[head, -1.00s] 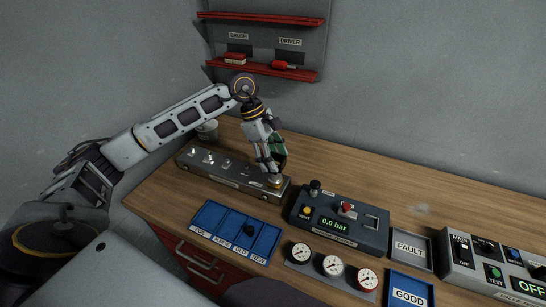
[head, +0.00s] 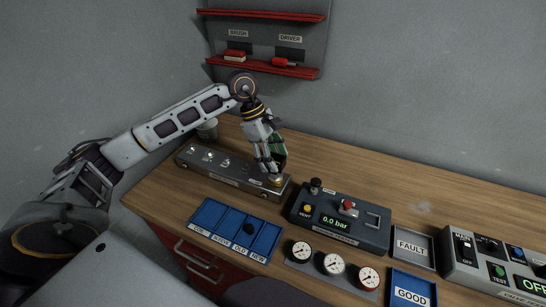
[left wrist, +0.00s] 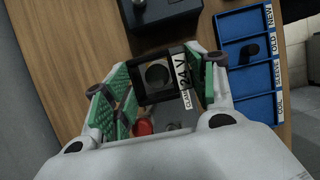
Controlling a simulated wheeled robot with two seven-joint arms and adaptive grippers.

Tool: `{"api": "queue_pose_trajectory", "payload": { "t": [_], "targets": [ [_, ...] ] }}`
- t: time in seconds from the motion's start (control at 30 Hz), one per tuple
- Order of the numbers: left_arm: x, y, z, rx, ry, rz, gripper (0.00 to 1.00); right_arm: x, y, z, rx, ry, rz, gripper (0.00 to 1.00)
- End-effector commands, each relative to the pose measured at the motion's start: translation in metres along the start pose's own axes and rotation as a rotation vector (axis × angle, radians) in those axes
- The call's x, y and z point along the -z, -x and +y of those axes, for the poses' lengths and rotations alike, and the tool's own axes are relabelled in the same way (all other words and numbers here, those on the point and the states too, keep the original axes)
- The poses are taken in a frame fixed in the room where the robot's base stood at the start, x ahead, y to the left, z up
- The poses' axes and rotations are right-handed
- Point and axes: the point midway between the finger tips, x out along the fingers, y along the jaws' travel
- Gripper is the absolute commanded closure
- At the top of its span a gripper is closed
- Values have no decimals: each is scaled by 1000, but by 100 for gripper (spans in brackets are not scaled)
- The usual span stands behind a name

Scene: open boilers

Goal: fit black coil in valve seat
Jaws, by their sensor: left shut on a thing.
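My left gripper (head: 271,172) is over the right end of the metal valve block (head: 215,170), with its fingers pointing down. In the left wrist view the gripper (left wrist: 160,88) is shut on the black coil (left wrist: 142,92), a square black frame with a round opening and a white "24 V" label. A brass-coloured round part (head: 276,182) shows at the block's right end, just under the fingertips. The coil is mostly hidden behind the fingers in the head view. I cannot tell whether it touches the seat. My right gripper is not in view.
A blue compartment tray (head: 207,212) holds a small dark piece. A pressure box (head: 372,232) reading 0.0 bar stands close right of the block. Gauges (head: 333,264), a FAULT tray (head: 426,233) and a GOOD tray (head: 432,287) lie further right.

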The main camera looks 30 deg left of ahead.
Motion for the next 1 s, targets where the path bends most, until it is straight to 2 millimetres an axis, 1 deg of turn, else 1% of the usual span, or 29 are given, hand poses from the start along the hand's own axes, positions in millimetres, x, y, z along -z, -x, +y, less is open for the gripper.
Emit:
{"api": "queue_pose_trajectory", "payload": {
  "t": [0.5, 1.0],
  "targets": [
    [6, -13, 0, 0, 0, 0, 69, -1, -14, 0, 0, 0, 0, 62],
    [6, -14, 0, 0, 0, 0, 69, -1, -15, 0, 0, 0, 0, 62]
  ]
}}
